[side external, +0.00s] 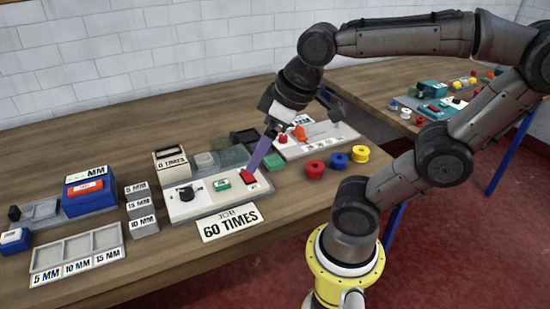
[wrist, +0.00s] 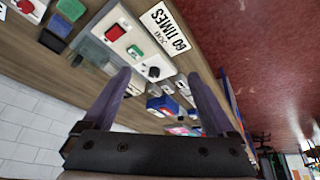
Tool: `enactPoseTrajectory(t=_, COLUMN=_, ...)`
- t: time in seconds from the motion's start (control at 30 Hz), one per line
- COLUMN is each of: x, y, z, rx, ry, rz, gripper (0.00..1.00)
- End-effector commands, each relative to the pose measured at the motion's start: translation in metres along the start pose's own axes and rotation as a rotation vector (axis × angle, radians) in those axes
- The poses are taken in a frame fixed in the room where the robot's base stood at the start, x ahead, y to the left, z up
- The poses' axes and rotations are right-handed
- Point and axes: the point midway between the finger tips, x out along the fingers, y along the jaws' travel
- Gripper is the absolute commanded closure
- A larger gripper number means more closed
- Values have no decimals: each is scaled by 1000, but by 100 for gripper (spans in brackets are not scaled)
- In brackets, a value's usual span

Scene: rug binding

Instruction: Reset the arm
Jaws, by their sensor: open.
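My gripper (side external: 252,168) has long purple fingers and hangs over the right end of a white control panel (side external: 187,208). In the wrist view, my gripper (wrist: 162,76) has its fingers wide apart with nothing between them. The panel carries a black knob (side external: 185,193), a green button (side external: 221,184) and a red button (side external: 249,177). In the side view the fingertips overlap the area just above the red button; I cannot tell whether they touch anything. The red button (wrist: 111,33) also shows in the wrist view, outside the fingers.
A "60 TIMES" card (side external: 230,222) lies before the panel, and a "0 TIMES" box (side external: 172,164) stands behind it. Red, blue and yellow spools (side external: 338,160) sit to the right. A blue "MM" box (side external: 89,190) and a grey sectioned tray (side external: 77,253) are at left. The back-left tabletop is clear.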

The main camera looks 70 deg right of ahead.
Motion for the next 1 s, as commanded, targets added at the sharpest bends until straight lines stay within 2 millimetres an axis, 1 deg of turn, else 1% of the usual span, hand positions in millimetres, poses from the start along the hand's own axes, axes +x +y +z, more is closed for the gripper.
enactPoseTrajectory(t=0.03, x=0, y=-4, z=12, rx=26, ry=22, rz=-4, gripper=9)
enactPoseTrajectory(t=0.1, x=2, y=-8, z=23, rx=59, ry=40, rz=-9, gripper=9)
enactPoseTrajectory(t=0.23, x=4, y=-11, z=33, rx=90, ry=54, rz=-14, gripper=9)
enactPoseTrajectory(t=1.0, x=4, y=-11, z=33, rx=93, ry=53, rz=-14, gripper=9)
